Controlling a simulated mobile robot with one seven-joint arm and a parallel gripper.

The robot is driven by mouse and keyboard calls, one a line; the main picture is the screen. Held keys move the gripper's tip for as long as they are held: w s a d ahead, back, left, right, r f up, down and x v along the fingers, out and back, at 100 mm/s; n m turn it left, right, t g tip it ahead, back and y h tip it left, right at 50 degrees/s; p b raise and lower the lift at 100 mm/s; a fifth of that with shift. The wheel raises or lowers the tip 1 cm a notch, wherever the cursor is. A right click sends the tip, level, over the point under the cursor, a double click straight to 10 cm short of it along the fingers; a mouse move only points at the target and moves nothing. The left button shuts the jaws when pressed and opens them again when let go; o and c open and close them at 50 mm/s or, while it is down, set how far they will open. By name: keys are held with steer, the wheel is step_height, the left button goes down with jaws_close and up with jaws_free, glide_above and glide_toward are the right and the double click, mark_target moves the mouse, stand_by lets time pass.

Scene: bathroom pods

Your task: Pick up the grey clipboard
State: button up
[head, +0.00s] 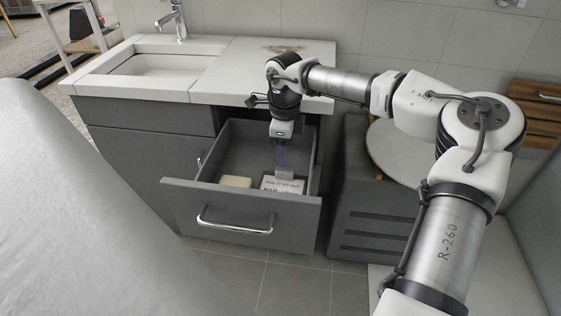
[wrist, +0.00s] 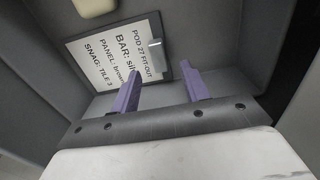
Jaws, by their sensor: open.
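The clipboard (head: 283,185) lies in the open drawer (head: 249,226), printed sheet facing up. In the wrist view the clipboard (wrist: 112,55) shows a white sheet with black text starting "POD 27 FIT-OUT" and a grey clip (wrist: 157,60) at its right end. My gripper (head: 282,160) points down into the drawer above the clip end. In the wrist view its two purple fingers (wrist: 161,74) are apart with nothing between them. The fingertips show close to the clip end; whether they touch it I cannot tell. The board's underside is hidden.
A cream block (head: 235,182) lies left of the clipboard in the drawer; it also shows in the wrist view (wrist: 93,7). The drawer walls surround my gripper closely. The countertop (head: 240,72) with a sink overhangs behind. A dark grey unit (head: 368,200) stands at right.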

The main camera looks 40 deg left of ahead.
mark_target(285, 169)
steer(key=f, duration=0.5)
steer(key=shift+s+d+f, duration=0.1)
steer(key=shift+d+f, duration=0.1)
steer(key=shift+f, duration=0.2)
jaws_close()
steer(key=shift+r, duration=0.1)
